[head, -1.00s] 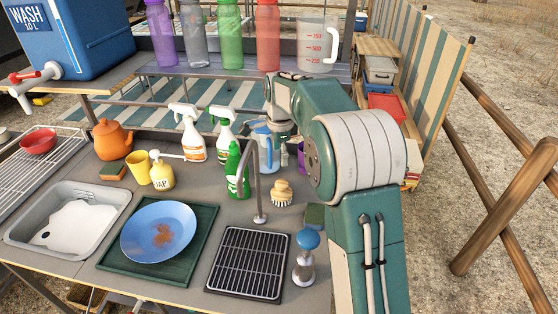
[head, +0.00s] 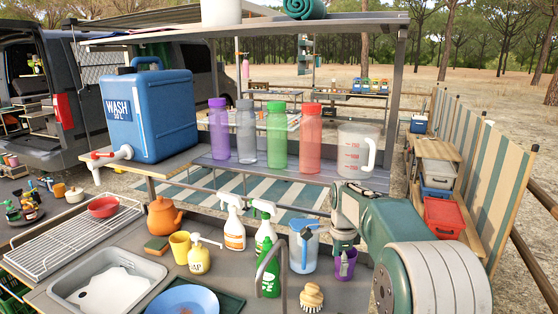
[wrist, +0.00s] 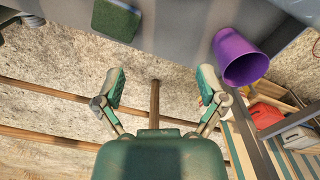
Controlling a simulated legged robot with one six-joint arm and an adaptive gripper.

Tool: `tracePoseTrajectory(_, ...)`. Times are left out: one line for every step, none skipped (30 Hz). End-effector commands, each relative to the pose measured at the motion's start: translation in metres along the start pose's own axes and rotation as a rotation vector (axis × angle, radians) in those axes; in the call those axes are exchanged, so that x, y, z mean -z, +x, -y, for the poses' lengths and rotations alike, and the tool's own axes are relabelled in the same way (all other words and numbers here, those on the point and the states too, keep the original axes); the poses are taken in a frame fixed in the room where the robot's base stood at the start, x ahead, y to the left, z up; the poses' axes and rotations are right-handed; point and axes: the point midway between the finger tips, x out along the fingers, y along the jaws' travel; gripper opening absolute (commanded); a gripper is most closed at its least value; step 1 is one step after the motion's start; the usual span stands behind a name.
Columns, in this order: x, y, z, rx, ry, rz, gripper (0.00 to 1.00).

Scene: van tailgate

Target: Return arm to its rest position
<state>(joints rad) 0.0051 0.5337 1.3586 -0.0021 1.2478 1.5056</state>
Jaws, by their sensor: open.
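My gripper (wrist: 160,88) is open and empty in the wrist view, its two fingers spread apart with bare ground showing between them. In the head view my green and white arm is folded at the right, over the right end of the counter, and hides part of that end. A purple cup (wrist: 241,57) is near my right finger in the wrist view, apart from it. The purple cup also shows in the head view (head: 345,264), just below my arm's front link. A green sponge (wrist: 116,19) lies at the counter's edge in the wrist view.
A shelf behind bears several coloured bottles (head: 277,137) and a blue water tank (head: 155,112). A striped windbreak (head: 495,180) stands at right.

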Motion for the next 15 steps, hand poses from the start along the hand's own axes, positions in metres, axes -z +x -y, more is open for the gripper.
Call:
tracePoseTrajectory(-0.003,-0.005,-0.004,0.007,-0.018,-0.002,0.91)
tracePoseTrajectory(-0.004,-0.007,-0.005,0.010,-0.026,-0.003,0.91)
tracePoseTrajectory(-0.005,-0.010,-0.007,0.014,-0.037,-0.004,0.91)
tracePoseTrajectory(-0.006,-0.012,-0.009,0.017,-0.048,-0.005,0.91)
tracePoseTrajectory(-0.006,-0.014,-0.011,0.020,-0.058,-0.005,0.91)
tracePoseTrajectory(-0.005,-0.017,-0.013,0.024,-0.070,-0.005,0.91)
tracePoseTrajectory(-0.004,-0.019,-0.016,0.028,-0.082,-0.005,0.91)
tracePoseTrajectory(-0.003,-0.022,-0.018,0.033,-0.093,-0.004,0.91)
tracePoseTrajectory(-0.001,-0.024,-0.021,0.038,-0.109,-0.003,0.91)
tracePoseTrajectory(0.000,-0.028,-0.024,0.043,-0.122,-0.003,0.91)
tracePoseTrajectory(0.000,-0.030,-0.027,0.048,-0.136,-0.004,0.91)
tracePoseTrajectory(0.002,-0.034,-0.031,0.054,-0.156,-0.004,0.91)
tracePoseTrajectory(0.002,-0.037,-0.035,0.060,-0.171,-0.004,0.91)
tracePoseTrajectory(0.003,-0.040,-0.038,0.064,-0.188,-0.004,0.91)
tracePoseTrajectory(0.003,-0.045,-0.043,0.073,-0.211,-0.006,0.91)
